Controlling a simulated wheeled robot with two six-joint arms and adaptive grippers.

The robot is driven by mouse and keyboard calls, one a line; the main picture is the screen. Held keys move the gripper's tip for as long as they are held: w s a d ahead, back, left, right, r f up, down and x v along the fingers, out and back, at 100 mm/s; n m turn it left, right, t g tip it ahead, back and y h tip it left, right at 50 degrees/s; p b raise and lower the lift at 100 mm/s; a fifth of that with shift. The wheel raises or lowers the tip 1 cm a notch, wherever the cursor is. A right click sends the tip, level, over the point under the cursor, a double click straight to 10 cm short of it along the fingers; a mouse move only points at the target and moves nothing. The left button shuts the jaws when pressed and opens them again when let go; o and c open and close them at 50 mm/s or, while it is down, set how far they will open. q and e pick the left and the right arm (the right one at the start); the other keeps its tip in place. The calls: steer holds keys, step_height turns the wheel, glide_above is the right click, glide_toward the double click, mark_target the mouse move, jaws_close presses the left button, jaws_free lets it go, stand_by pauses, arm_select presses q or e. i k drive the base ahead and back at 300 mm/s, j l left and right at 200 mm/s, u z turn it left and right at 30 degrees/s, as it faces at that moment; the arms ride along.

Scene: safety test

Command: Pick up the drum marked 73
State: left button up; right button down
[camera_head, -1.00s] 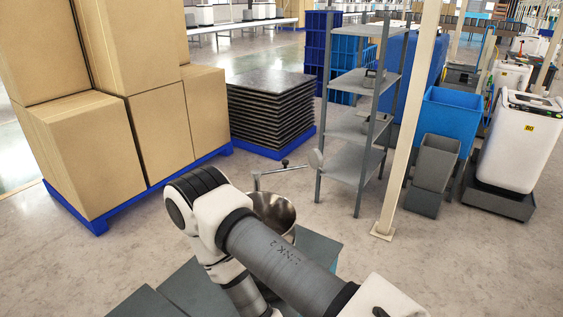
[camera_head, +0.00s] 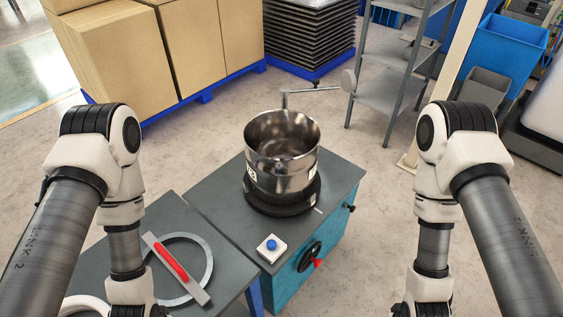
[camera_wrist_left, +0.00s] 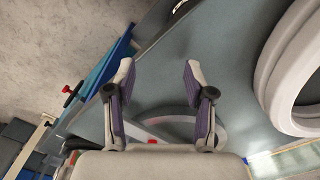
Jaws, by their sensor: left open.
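A shiny metal drum (camera_head: 282,150), open at the top, stands upright on a dark round base on a blue cabinet (camera_head: 325,180) with a grey top. A small label shows on its left side, but I cannot read its number surely. My left arm hangs down at the left, apart from the drum. In the left wrist view my left gripper (camera_wrist_left: 158,72) is open and empty above a grey table top (camera_wrist_left: 235,85). My right arm hangs down at the right; its gripper (camera_head: 422,310) is mostly cut off by the bottom edge, away from the drum.
A metal ring with a red-handled bar (camera_head: 176,262) lies on the nearer grey table. White rings (camera_wrist_left: 290,75) lie beside it. A blue button box (camera_head: 271,248) is in front of the drum, and a crank arm (camera_head: 315,91) rises behind. Boxes (camera_head: 125,60) and a shelf (camera_head: 385,90) stand behind.

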mark_target(282, 146)
steer(key=u, duration=0.7)
steer(key=l+u, duration=0.45)
steer(key=i+l+u, duration=0.1)
steer(key=l+u, duration=0.55)
steer(key=u, duration=0.2)
steer(key=k+l+u, duration=0.15)
steer(key=l+u, duration=0.25)
